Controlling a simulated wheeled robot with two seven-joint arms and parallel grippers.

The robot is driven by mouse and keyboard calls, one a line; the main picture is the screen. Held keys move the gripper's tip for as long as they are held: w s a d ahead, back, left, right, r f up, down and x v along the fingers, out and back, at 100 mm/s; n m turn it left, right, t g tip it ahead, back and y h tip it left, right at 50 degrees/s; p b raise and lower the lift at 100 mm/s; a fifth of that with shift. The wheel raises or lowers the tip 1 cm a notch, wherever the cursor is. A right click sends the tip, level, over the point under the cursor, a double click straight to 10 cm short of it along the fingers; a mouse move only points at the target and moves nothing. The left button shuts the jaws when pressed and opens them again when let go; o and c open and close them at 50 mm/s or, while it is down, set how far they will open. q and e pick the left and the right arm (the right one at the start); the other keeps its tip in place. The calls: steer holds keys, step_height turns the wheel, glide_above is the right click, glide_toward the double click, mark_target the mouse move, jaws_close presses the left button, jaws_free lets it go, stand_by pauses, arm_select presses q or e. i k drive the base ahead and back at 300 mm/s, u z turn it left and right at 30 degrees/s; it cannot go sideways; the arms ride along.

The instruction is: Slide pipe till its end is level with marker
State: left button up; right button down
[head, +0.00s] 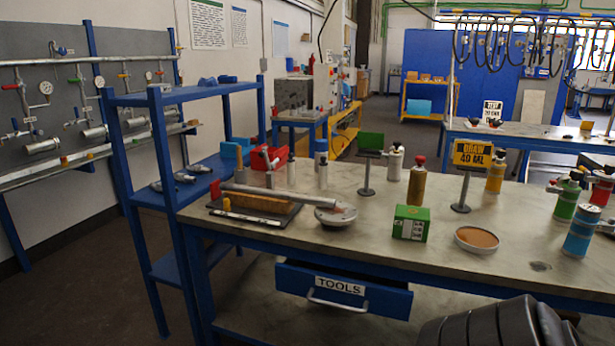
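A grey pipe (275,194) lies lengthwise over a dark board (263,226) on the near left of the workbench. Its right end is at a round metal flange (335,215); I cannot tell whether the two are joined. Its left end is close to a small upright red piece (215,189). A small yellow-topped piece (227,204) stands at the board's left side. I cannot tell which of these is the marker. A wooden block (262,203) sits under the pipe.
The workbench (365,258) also holds a green box (411,222), a round tan-filled dish (477,240), a yellow "DRAW 40 ML" sign (473,153) and several bottles. A red bin (268,158) stands behind the pipe. A blue shelf (160,98) rises at the left.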

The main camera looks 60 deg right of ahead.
mark_target(300, 198)
steer(key=z, duration=1)
steer(key=i, duration=1)
steer(key=z, duration=1)
